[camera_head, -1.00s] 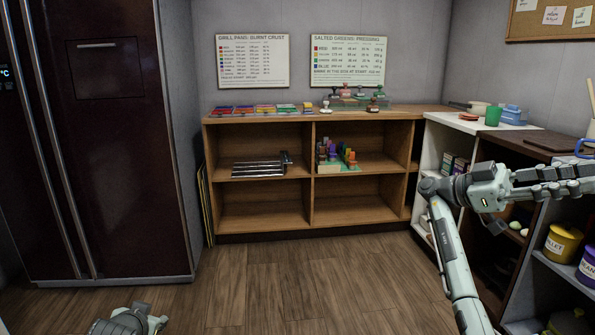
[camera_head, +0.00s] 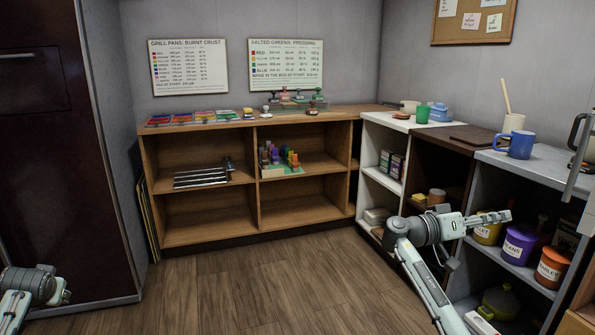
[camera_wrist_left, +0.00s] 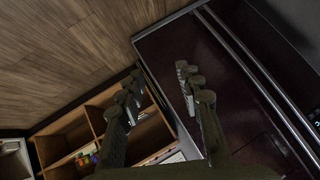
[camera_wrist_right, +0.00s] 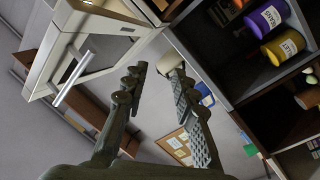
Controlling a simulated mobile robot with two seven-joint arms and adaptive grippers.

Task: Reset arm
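My right gripper (camera_head: 492,218) is at the right of the head view, in front of the grey shelf unit, with its fingers pointing right. In the right wrist view its two fingers (camera_wrist_right: 158,78) are apart with nothing between them. My left arm shows only in part at the lower left edge of the head view, low over the floor. In the left wrist view the left gripper's fingers (camera_wrist_left: 158,82) are apart and empty, with the dark fridge (camera_wrist_left: 210,70) and wooden floor behind them.
A wooden shelf unit (camera_head: 257,182) stands at the back wall with colored trays on top. At right, a grey shelf unit (camera_head: 560,178) holds a blue mug (camera_head: 519,145) on top and labelled canisters, including a purple one (camera_head: 519,245). The middle floor (camera_head: 270,280) is clear.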

